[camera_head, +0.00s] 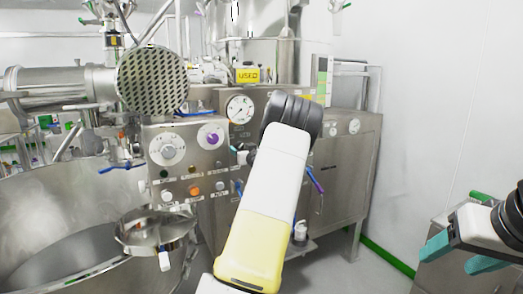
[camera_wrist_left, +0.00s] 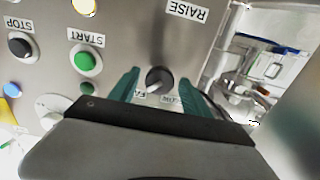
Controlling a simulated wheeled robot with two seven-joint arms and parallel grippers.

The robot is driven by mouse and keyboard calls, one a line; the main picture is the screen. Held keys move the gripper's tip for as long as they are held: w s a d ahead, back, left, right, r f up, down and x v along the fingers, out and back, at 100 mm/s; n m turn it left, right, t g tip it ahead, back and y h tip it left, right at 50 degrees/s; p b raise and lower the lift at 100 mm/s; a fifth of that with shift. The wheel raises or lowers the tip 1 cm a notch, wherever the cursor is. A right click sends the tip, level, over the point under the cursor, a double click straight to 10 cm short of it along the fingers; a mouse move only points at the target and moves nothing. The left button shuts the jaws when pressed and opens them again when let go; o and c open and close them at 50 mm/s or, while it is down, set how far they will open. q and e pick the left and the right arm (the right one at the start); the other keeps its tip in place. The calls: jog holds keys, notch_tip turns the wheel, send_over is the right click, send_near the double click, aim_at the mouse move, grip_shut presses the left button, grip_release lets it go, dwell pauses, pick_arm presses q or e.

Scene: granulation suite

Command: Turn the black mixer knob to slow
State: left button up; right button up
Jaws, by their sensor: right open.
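In the left wrist view the black mixer knob (camera_wrist_left: 158,80) sits on the steel panel between the two teal fingers of my left gripper (camera_wrist_left: 160,77). The fingers are apart, one on each side of the knob, with gaps visible. A white mark on the knob points down and left in this view, toward a partly hidden label starting "FA"; another partly hidden label lies to its right. In the head view my left gripper (camera_head: 240,151) is at the panel's right edge, largely hidden by my arm. My right gripper (camera_head: 462,256) is open and empty at the lower right.
The control panel (camera_head: 178,216) carries dials and several buttons, including a green START button (camera_wrist_left: 86,62) and a black STOP button (camera_wrist_left: 20,45). A large steel bowl (camera_head: 45,200) stands at the left. A steel cabinet (camera_head: 345,170) stands behind my left arm.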

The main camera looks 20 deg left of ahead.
pick_arm(q)
grip_shut()
jog(key=n, duration=1.3)
jog(key=shift+n, duration=0.4)
jog(key=shift+d+n, duration=0.1)
jog(key=shift+n, duration=1.9)
